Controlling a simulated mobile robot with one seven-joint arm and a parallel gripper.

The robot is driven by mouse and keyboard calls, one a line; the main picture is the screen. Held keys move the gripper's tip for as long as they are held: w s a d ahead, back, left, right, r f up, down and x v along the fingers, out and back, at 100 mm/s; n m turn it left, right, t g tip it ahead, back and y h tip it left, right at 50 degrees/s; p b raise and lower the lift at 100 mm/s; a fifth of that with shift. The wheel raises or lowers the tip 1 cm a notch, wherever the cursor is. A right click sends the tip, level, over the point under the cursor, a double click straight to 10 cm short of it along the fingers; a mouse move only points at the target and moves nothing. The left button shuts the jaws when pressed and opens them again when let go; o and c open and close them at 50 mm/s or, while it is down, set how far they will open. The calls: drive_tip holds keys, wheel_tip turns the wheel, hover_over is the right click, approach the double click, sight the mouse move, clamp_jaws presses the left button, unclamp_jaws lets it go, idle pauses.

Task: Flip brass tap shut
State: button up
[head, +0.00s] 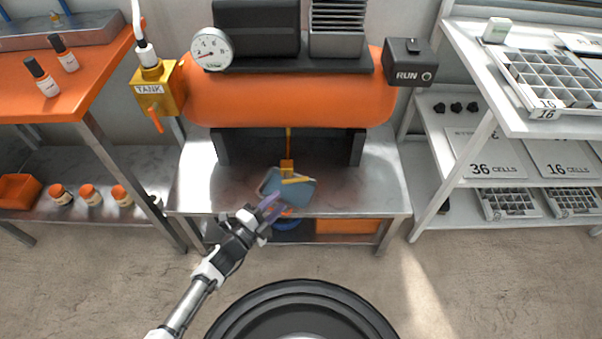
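A small brass tap (287,167) hangs on a thin pipe under the middle of the orange tank (290,105). Its yellow lever (298,180) points sideways to the right, across the pipe's line. A blue-grey tray (306,194) lies below the tap on the metal bench. My gripper (271,204), with purple fingers, is in front of the tray's left part, below and left of the tap, and appears apart from the lever. The fingers are small and overlap in this view, so their gap is unclear. I see nothing held.
A brass-coloured valve marked TANK (150,88) with an orange lever (155,120) is at the tank's left. A gauge (211,48) and a black RUN box (410,62) flank the tank. An orange table (85,75) and white shelving (490,120) stand either side.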

sight(299, 181)
drive_tip(key=p+x, duration=0.1)
drive_tip(key=x, duration=1.2)
drive_tip(key=shift+s, duration=0.1)
drive_tip(key=shift+c, duration=0.2)
clamp_jaws()
